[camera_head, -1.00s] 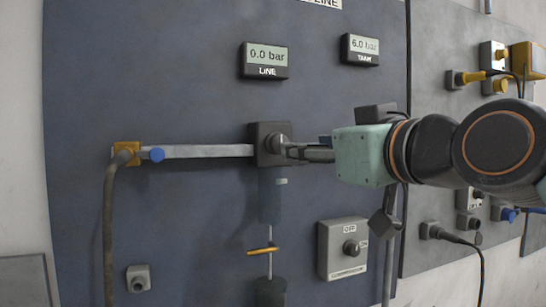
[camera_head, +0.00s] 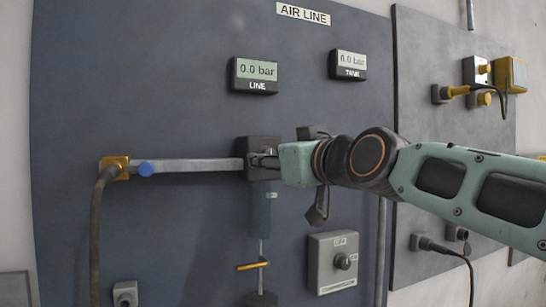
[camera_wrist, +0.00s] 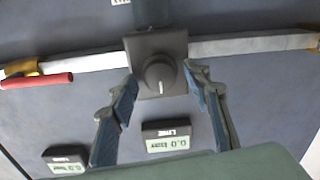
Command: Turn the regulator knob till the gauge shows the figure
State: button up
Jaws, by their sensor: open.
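The regulator is a dark square block (camera_head: 262,146) on the grey pipe of the blue-grey panel. In the wrist view its round regulator knob (camera_wrist: 160,74) shows a pale pointer line and lies between my fingers. My gripper (camera_wrist: 163,85) is open, with one finger on each side of the knob; gaps show on both sides. In the head view my gripper (camera_head: 266,160) is in front of the block and hides the knob. The LINE gauge (camera_head: 255,74) reads 0.0 bar. The TANK gauge (camera_head: 348,65) appears to read 6.0 bar, slightly blurred.
A yellow lever (camera_head: 253,266) is below the regulator. A grey switch box (camera_head: 333,262) is at lower right. A side panel (camera_head: 455,130) carries yellow fittings and cables.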

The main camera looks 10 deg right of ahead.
jog(key=shift+w, duration=0.1)
jog(key=shift+c, duration=0.7)
jog(key=c, duration=1)
jog(key=shift+f+m+b, duration=0.1)
jog(key=shift+m+b, duration=0.2)
jog(key=shift+b, duration=0.05)
jog(key=m+b, duration=0.2)
jog(key=shift+f+m, duration=0.1)
jog(key=shift+m, duration=0.2)
jog(key=m+b, duration=0.2)
jog(key=m, duration=0.1)
jog(key=shift+m, duration=0.4)
jog(key=m, duration=0.8)
jog(key=m+b, duration=0.1)
jog(key=m, duration=0.4)
jog(key=shift+r+t, duration=0.25)
jog(key=shift+t, duration=0.05)
jog(key=shift+d, duration=0.1)
